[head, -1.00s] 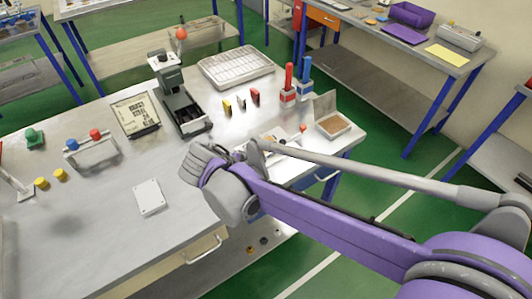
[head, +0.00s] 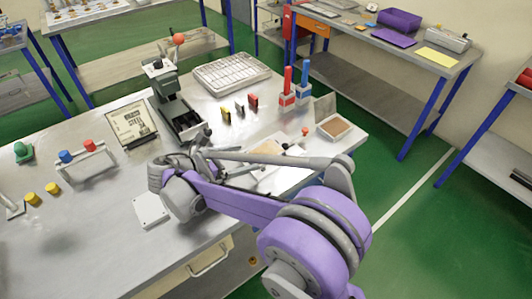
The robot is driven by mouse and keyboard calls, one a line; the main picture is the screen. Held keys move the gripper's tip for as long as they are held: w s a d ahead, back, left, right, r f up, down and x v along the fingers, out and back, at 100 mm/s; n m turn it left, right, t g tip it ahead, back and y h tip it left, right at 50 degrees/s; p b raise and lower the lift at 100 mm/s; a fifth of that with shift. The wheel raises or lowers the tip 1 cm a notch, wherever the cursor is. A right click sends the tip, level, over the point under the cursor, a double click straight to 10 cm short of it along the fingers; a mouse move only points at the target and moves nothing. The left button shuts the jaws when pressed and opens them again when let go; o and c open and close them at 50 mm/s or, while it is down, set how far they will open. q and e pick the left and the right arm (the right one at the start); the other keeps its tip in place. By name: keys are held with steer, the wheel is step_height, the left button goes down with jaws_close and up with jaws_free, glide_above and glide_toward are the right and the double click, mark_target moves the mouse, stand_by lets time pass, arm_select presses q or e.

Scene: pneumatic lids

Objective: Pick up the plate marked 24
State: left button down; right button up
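A pale flat rectangular plate (head: 150,211) with small dark dots near its corners lies on the steel workbench (head: 85,235); no number is readable on it. Small upright plates, one yellow (head: 226,113), one dark (head: 240,109) and one red (head: 253,102), stand further back; their marks are too small to read. My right gripper (head: 163,172) is above the bench, just behind and right of the pale plate, and overlaps its right edge in the picture. Its fingertips are hard to make out, so I cannot tell its opening. My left gripper is out of view.
A grey-green press (head: 172,95) with a red ball knob and a framed sign (head: 131,124) stand behind. A slotted tray (head: 231,73) is at the back.

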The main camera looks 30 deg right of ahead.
mark_target(260, 155)
steer(key=x, duration=0.5)
steer(key=shift+s+f, duration=0.1)
steer(key=c, duration=1.4)
